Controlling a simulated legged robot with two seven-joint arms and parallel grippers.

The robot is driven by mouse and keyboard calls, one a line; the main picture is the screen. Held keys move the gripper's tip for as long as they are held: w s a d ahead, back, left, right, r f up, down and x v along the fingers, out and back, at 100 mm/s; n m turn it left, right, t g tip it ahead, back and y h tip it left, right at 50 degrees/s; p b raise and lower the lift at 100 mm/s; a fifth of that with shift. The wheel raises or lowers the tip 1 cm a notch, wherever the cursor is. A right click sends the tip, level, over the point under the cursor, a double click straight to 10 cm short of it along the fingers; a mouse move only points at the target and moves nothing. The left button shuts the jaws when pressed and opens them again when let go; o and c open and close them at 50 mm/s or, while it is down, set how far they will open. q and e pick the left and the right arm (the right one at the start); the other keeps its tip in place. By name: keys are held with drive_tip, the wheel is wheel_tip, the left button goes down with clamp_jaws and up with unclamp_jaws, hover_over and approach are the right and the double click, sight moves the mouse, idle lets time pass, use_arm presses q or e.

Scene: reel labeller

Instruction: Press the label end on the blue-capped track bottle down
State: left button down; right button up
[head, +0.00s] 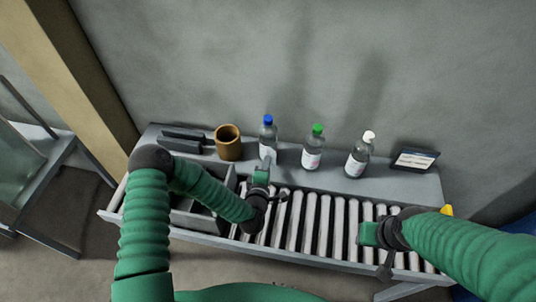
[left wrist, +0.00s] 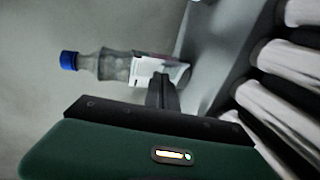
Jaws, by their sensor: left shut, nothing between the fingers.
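The blue-capped bottle (head: 268,138) stands upright on the grey ledge behind the rollers, the leftmost of three bottles. Its white label (head: 267,153) wraps the lower body. In the left wrist view the bottle (left wrist: 113,65) appears sideways, and its label (left wrist: 152,70) faces my gripper. My left gripper (head: 265,163) is shut and empty, its fingertips in front of the label's lower part. In the left wrist view the fingers (left wrist: 163,80) overlap the label; I cannot tell whether they touch it. My right gripper (head: 364,234) is over the rollers at the right; its fingers are not clear.
A green-capped bottle (head: 312,150) and a white-capped bottle (head: 358,158) stand to the right, then a small display (head: 414,160). A brown roll (head: 228,143) stands to the left. The roller track (head: 305,220) runs along the front; a grey wall is close behind.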

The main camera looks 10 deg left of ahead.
use_arm(q)
drive_tip(key=shift+w, duration=0.75)
idle(1.0)
drive_tip(key=shift+w, duration=0.35)
idle(2.4)
drive_tip(key=shift+w+d, duration=0.1)
drive_tip(key=shift+d, duration=0.45)
idle(0.5)
drive_tip(key=shift+f+p+v, duration=0.25)
drive_tip(key=shift+p+v, duration=0.1)
drive_tip(key=shift+v, duration=0.65)
drive_tip(key=shift+f+p+v, duration=0.25)
drive_tip(key=shift+p+v, duration=0.1)
drive_tip(key=shift+v, duration=0.6)
drive_tip(key=shift+f+p+v, duration=0.2)
drive_tip(key=shift+p+v, duration=0.15)
drive_tip(key=shift+v, duration=0.65)
